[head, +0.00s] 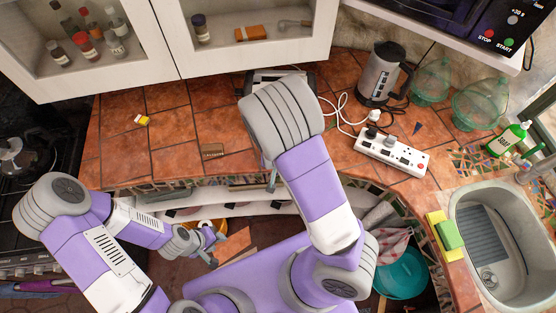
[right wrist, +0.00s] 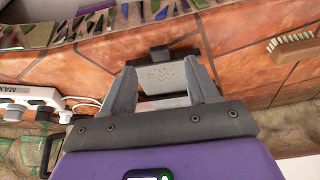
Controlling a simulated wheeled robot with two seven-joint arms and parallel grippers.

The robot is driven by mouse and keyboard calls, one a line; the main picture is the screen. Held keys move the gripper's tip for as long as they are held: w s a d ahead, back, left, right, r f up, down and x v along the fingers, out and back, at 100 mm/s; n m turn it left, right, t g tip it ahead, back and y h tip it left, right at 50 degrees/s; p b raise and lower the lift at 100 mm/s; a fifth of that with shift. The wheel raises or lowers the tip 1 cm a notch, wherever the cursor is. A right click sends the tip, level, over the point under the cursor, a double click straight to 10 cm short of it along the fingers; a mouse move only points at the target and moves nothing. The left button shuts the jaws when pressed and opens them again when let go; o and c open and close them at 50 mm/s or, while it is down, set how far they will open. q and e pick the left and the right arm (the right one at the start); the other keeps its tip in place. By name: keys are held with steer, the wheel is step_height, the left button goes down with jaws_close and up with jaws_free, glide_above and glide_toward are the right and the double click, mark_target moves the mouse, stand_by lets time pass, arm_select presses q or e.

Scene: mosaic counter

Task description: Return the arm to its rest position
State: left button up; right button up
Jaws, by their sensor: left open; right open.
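My right arm reaches up over the counter in the head view, its elbow-like grey joint covering part of a toaster-like appliance. My right gripper (right wrist: 161,68) shows in the right wrist view with its two grey fingers apart. A grey metal appliance (right wrist: 165,78) appears between and beyond the fingertips; I cannot tell how close it is. In the head view the right gripper is mostly hidden behind its own arm. My left gripper (head: 212,246) is open and empty, low in front of the counter's shelf.
The sink (head: 510,250) is at right. Cabinets (head: 245,35) overhang the back. Left counter is mostly clear.

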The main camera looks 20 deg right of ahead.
steer(key=shift+v, duration=0.8)
steer(key=s+a+f+g+y+b, duration=0.1)
steer(key=s+a+f+y+b, duration=0.1)
steer(key=f, duration=0.6)
steer(key=s+a+f+n+g+y+b, duration=0.1)
steer(key=s+a+f+b, duration=0.3)
steer(key=f, duration=0.5)
steer(key=s+a+f+n+g+y+b, duration=0.1)
steer(key=s+a+f+y+b, duration=0.2)
steer(key=s+f+b, duration=0.3)
step_height(320, 180, down, 3)
steer(key=shift+s+f+g+b, duration=0.3)
steer(key=shift+s+b, duration=0.1)
steer(key=shift+b, duration=0.35)
